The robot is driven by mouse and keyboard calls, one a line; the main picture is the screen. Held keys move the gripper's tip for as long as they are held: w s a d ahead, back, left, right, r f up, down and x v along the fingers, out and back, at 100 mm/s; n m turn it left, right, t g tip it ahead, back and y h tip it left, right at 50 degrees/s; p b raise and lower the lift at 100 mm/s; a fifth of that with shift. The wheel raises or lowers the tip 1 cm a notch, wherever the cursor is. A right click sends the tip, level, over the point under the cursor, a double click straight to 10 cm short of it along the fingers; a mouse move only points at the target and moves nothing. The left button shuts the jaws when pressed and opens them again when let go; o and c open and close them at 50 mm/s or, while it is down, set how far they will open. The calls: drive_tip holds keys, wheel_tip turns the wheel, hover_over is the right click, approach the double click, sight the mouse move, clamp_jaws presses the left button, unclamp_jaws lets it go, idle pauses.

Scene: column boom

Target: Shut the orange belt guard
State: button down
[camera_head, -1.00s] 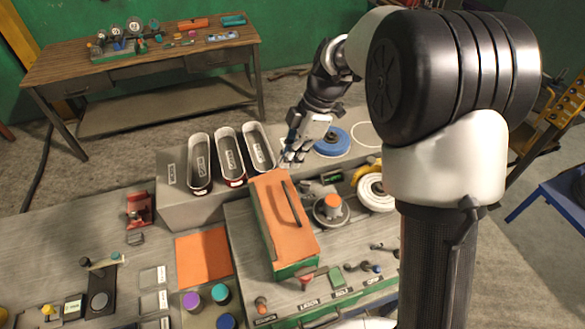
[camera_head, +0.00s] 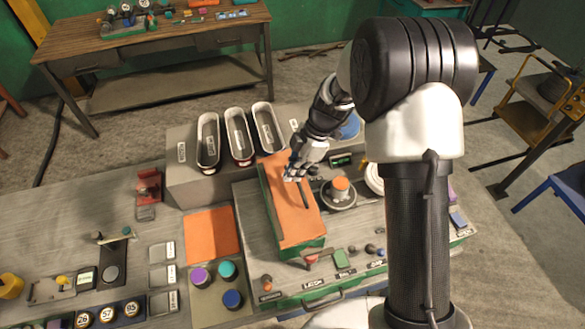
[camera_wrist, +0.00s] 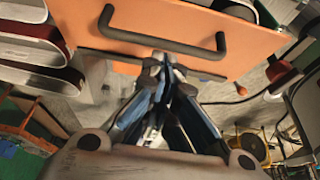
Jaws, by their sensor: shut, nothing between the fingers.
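The orange belt guard (camera_head: 287,228) is a long box-like cover with a green near end, on the bench unit in the head view. It carries a dark bar handle (camera_head: 304,198). My gripper (camera_head: 292,177) is shut and empty over the far part of the guard, hiding the handle's far end. In the wrist view the orange panel (camera_wrist: 195,18) spans the top, with the black handle (camera_wrist: 165,40) across it. The gripper's fingertips (camera_wrist: 165,68) appear just below the handle; I cannot tell whether they touch. The guard's hinge and closing edge are not clear.
Three long labelled bins (camera_head: 240,137) stand on a grey block behind and left of the guard. A round hub with an orange top (camera_head: 340,190) is close on the right. An orange flat square (camera_head: 211,235) and coloured knobs (camera_head: 228,270) lie left.

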drive_tip(key=f+b, duration=0.1)
drive_tip(key=b, duration=0.1)
drive_tip(key=d+y+b, duration=0.1)
drive_tip(key=b, duration=0.1)
drive_tip(key=shift+w+d+f, duration=0.1)
drive_tip(key=shift+w+f, duration=0.15)
drive_tip(key=shift+f, duration=0.1)
drive_tip(key=d+b, duration=0.1)
drive_tip(key=b, duration=0.2)
drive_tip(key=shift+w+f, duration=0.15)
drive_tip(key=shift+f, duration=0.25)
drive_tip(key=shift+d, duration=0.1)
drive_tip(key=shift+r, duration=0.1)
